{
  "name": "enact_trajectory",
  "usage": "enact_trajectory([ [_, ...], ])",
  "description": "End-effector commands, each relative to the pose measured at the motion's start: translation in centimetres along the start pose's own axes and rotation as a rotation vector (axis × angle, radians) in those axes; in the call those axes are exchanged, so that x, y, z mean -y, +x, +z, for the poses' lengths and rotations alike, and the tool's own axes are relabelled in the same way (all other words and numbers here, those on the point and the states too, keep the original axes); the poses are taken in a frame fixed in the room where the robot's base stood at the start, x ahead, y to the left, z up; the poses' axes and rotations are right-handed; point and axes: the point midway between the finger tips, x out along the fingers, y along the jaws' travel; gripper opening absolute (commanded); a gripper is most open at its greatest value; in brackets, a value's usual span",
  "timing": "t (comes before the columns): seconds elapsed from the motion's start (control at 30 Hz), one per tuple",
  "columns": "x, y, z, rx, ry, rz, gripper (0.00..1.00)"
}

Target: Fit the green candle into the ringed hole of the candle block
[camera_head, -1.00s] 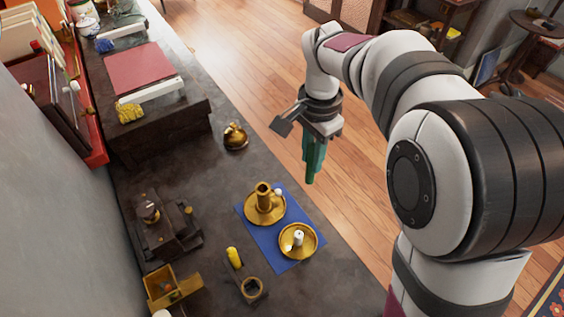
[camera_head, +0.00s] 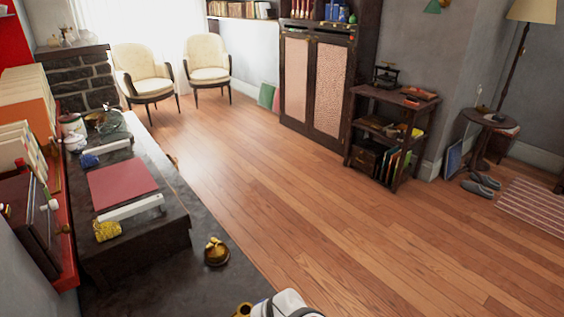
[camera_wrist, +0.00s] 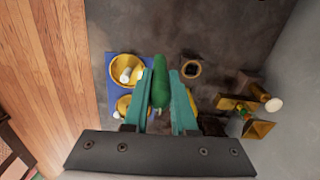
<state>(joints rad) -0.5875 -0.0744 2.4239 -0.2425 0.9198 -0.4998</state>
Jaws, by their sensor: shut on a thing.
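In the wrist view my gripper (camera_wrist: 162,74) has its teal fingers closed around a green candle (camera_wrist: 160,88), which points away from the wrist over the dark worktop. A dark piece with a pale ring around a dark hole (camera_wrist: 190,69) lies on the worktop to the right of the candle's tip; it looks like the candle block. The candle is apart from that ring in the picture, and its height above the worktop is hard to tell. In the head view the gripper, candle and block are out of sight.
In the wrist view a brass dish holder with a white candle (camera_wrist: 122,70) and another brass holder (camera_wrist: 124,104) stand on a blue mat (camera_wrist: 111,87) at left. Brass boxes (camera_wrist: 258,129) stand at right. In the head view a brass pot (camera_head: 216,252) stands near the worktop's edge.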

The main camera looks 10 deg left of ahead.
Motion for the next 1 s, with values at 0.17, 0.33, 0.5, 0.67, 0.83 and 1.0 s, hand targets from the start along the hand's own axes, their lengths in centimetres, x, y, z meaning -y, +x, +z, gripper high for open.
enact_trajectory([
  [0.17,5.1,3.4,-2.4,0.007,-0.007,-0.001,0.0],
  [0.33,7.4,5.0,-3.7,0.003,0.003,-0.001,0.0],
  [0.5,7.7,7.4,-3.8,0.007,0.004,0.0,0.0],
  [0.67,7.7,9.2,-3.9,0.002,0.006,0.0,0.0],
  [0.83,7.6,9.2,-3.9,0.001,0.006,0.0,0.0],
  [1.0,7.6,9.5,-3.9,0.001,0.006,0.0,0.3],
])
